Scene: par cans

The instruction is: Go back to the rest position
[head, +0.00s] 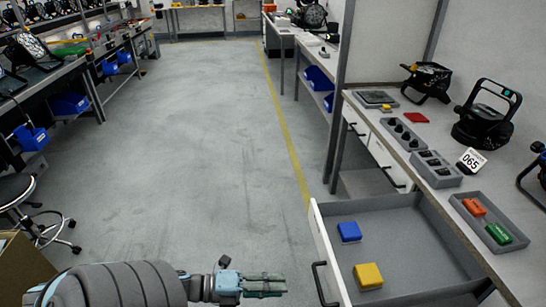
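My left arm reaches in from the bottom left, low over the floor. Its gripper (264,285) points right, toward the open drawer (385,212), and appears just left of the drawer front. Its dark fingers lie nearly side by side, and I see nothing held in them. From this angle I cannot tell whether they are open or shut. My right gripper is not in view. A blue block (349,231) and a yellow block (368,276) lie apart inside the drawer.
The right bench (428,158) carries par cans (486,113), a tag marked 065 (471,160), grey part trays, and a tray (484,210) with orange and green blocks. A stool (15,190) and cardboard box (22,265) stand at left. The middle floor (190,130) is clear.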

